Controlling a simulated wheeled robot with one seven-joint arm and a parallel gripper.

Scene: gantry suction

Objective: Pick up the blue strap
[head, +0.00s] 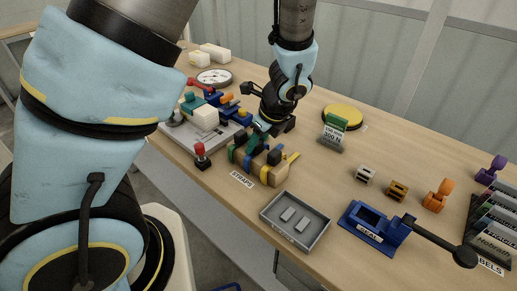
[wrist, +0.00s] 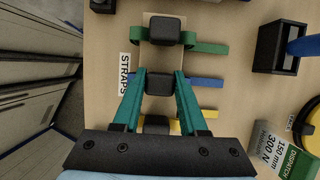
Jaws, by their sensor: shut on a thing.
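The blue strap (wrist: 207,84) lies in the middle of the strap rack, its blue tail sticking out to the right in the wrist view. A black block (wrist: 159,84) sits on it. My gripper (wrist: 160,74) has its two teal fingers on either side of this block and is shut on it. In the head view my gripper (head: 264,128) reaches down over the rack from above, partly hiding the straps. The green strap (wrist: 209,48) and the yellow strap (wrist: 206,112) lie on either side of the blue one, each with its own black block.
A STRAPS label (head: 242,179) is at the table's front edge. A grey tray (head: 296,245) and the blue SEAL press (head: 372,230) stand to the right. A 300 N sign (head: 332,134) stands behind. A fixture with coloured parts (head: 205,118) is to the left.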

